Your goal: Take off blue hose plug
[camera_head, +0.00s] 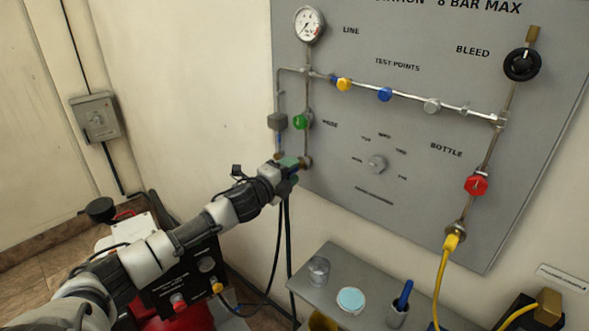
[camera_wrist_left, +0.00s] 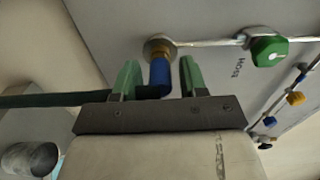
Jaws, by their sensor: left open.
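The blue hose plug (camera_wrist_left: 160,78) sits at a round metal fitting (camera_wrist_left: 160,46) on the grey panel in the left wrist view. A dark hose (camera_wrist_left: 55,99) runs off to the left from near the plug. My left gripper (camera_wrist_left: 159,73) is open, with one green finger on each side of the plug and a visible gap on both sides. In the head view my left gripper (camera_head: 289,162) is at the lower left edge of the panel and hides the plug. My right gripper is not in view.
The green knob (camera_head: 301,121) is just above the gripper, labelled HOSE. The grey panel (camera_head: 420,200) also carries a gauge (camera_head: 309,24) and a red knob (camera_head: 476,184). A shelf (camera_head: 325,295) with small items is below. Black hoses (camera_head: 287,240) hang under the gripper.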

